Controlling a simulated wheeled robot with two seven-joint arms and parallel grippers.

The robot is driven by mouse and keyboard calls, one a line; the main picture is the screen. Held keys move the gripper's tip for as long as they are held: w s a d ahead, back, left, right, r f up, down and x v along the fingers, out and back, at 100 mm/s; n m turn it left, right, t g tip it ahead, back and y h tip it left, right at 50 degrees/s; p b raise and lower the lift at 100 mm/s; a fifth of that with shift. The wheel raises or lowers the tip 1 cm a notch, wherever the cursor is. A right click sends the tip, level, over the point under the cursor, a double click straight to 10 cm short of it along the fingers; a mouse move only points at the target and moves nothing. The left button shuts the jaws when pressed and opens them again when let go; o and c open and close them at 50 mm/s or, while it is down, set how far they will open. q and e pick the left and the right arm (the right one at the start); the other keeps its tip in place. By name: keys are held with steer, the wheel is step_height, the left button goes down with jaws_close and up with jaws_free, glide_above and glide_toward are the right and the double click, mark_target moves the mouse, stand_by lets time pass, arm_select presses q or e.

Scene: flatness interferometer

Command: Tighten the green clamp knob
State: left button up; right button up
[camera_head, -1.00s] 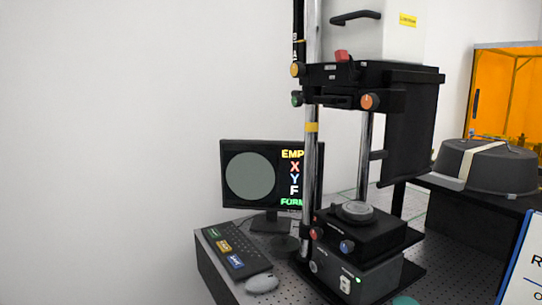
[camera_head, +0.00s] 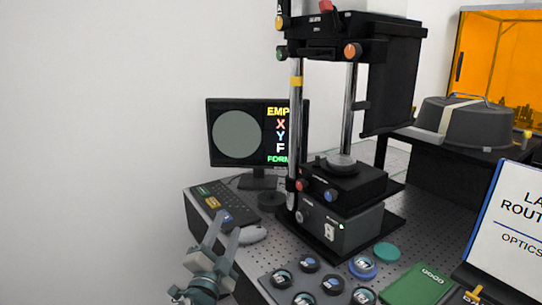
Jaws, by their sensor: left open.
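The green clamp knob (camera_head: 282,54) is a small round knob on the left side of the interferometer's black carriage (camera_head: 335,48), below a yellow knob (camera_head: 280,22). An orange knob (camera_head: 352,51) sits on the carriage's right front. The carriage is on two chrome columns above the base (camera_head: 345,225). My left gripper (camera_head: 228,224) is in the lower left, pointing up, with its two fingers apart and nothing between them. It is well below and left of the green knob, in front of the keyboard and mouse. My right gripper does not show.
A monitor (camera_head: 240,137) stands behind the keyboard (camera_head: 222,200) and mouse (camera_head: 252,234). Several round optics (camera_head: 362,267) and a green booklet (camera_head: 418,286) lie on the front of the perforated table. A white sign (camera_head: 510,215) stands at the right. Space left of the carriage is clear.

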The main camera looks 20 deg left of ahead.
arm_select(q)
steer(key=w+d+r+m+g+h, duration=0.1)
steer(key=w+d+r+m+h, duration=0.1)
steer(key=r+m+h, duration=0.7)
steer(key=w+d+r+m+g+h, duration=0.15)
steer(key=r+m+h, duration=0.35)
steer(key=r+m, duration=0.6)
steer(key=w+d+r+m+h, duration=0.3)
steer(key=r+m+h, duration=0.5)
steer(key=r, duration=0.4)
steer(key=w+a+r+m+g+y, duration=0.2)
steer(key=a+r+m+g+y, duration=0.1)
steer(key=a+r+m+y, duration=0.4)
steer(key=a+r, duration=0.3)
steer(key=a, duration=0.1)
steer(key=shift+w+a+m+g+y, duration=0.15)
steer(key=shift+m+g+y, duration=0.15)
steer(key=shift+g+y, duration=0.1)
